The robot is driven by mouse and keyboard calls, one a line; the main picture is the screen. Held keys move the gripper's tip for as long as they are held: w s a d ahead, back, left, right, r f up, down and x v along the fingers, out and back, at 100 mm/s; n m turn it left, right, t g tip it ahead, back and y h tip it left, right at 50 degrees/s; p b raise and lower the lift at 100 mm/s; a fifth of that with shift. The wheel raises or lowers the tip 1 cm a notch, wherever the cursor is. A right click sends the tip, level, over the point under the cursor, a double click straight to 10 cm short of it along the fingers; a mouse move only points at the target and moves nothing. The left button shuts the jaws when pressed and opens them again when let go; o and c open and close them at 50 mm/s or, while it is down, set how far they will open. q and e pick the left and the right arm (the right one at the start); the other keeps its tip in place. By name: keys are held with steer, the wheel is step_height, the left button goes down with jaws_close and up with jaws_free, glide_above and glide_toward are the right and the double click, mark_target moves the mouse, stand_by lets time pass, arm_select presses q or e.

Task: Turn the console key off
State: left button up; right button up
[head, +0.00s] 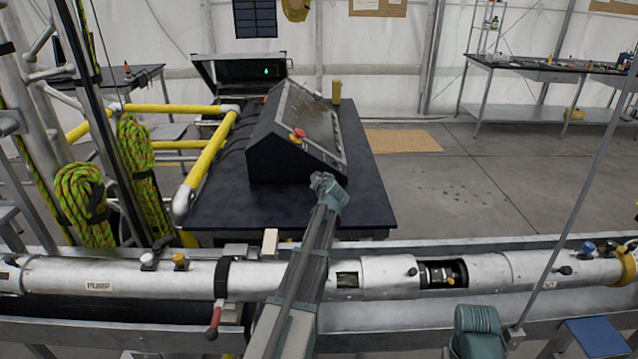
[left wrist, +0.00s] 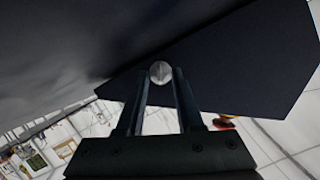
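The dark console (head: 300,135) with a sloped panel stands on a black table. My left arm reaches up to the console's near side, and my left gripper (head: 325,182) is at its lower front corner. In the left wrist view a round silver key (left wrist: 160,73) with a raised line across it sits on the dark console face. In the head view the key is hidden behind the gripper.
A long silver tube (head: 110,276) with small knobs crosses in front of the table (head: 215,212). Yellow rails (head: 207,160) stand at the left. Open floor (head: 500,180) lies to the right.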

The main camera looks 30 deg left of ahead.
arm_select(q)
jaws_close()
stand_by(1.4)
